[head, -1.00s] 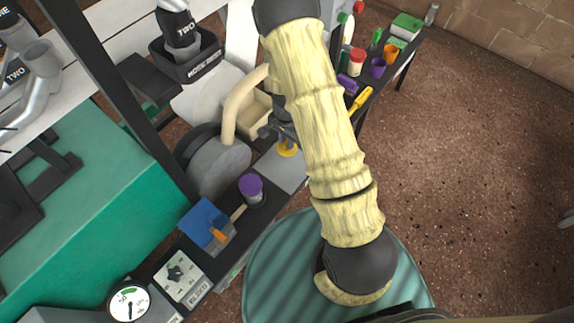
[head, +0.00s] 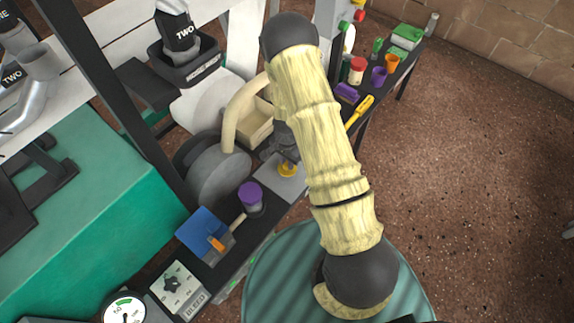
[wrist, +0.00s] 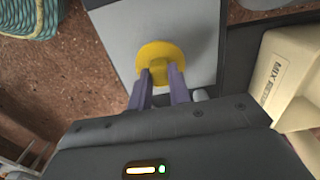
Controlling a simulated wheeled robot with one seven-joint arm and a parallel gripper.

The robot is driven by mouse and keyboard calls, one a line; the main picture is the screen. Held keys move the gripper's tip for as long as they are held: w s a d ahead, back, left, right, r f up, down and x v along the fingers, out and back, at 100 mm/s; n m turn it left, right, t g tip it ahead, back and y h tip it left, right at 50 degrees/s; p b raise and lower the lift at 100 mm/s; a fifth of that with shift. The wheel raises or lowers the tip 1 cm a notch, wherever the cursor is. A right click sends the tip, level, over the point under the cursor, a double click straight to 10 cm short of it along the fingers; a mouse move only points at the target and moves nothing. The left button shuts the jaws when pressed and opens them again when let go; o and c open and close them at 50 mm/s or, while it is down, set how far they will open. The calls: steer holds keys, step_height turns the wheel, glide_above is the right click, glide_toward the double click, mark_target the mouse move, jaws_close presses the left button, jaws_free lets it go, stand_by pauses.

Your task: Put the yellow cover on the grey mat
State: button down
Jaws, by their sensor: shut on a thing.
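The yellow cover (wrist: 160,52) is a round disc with a raised knob. My gripper (wrist: 162,74) is shut on its knob in the wrist view. The cover is over the grey mat (wrist: 115,35), with its disc close to the mat's surface; I cannot tell whether it touches. In the head view the cover (head: 288,170) shows below my gripper (head: 287,155), over the grey mat (head: 275,182). My arm hides part of the mat's right side there.
A beige box (wrist: 285,75) stands right of the mat in the wrist view. On the dark bench are a purple-lidded jar (head: 250,195), a blue dustpan-like piece (head: 203,232) and a yellow-handled tool (head: 360,110). Purple and orange cups stand farther back.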

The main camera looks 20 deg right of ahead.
steer(key=shift+w+f, duration=0.1)
steer(key=shift+f, duration=1.15)
steer(key=shift+d+f+b, duration=0.1)
steer(key=shift+f+b, duration=0.1)
steer(key=shift+b, duration=0.1)
steer(key=c, duration=1.3)
jaws_free()
steer(key=shift+r, duration=0.1)
step_height(320, 180, up, 12)
steer(key=p, duration=0.3)
steer(key=shift+r, duration=0.15)
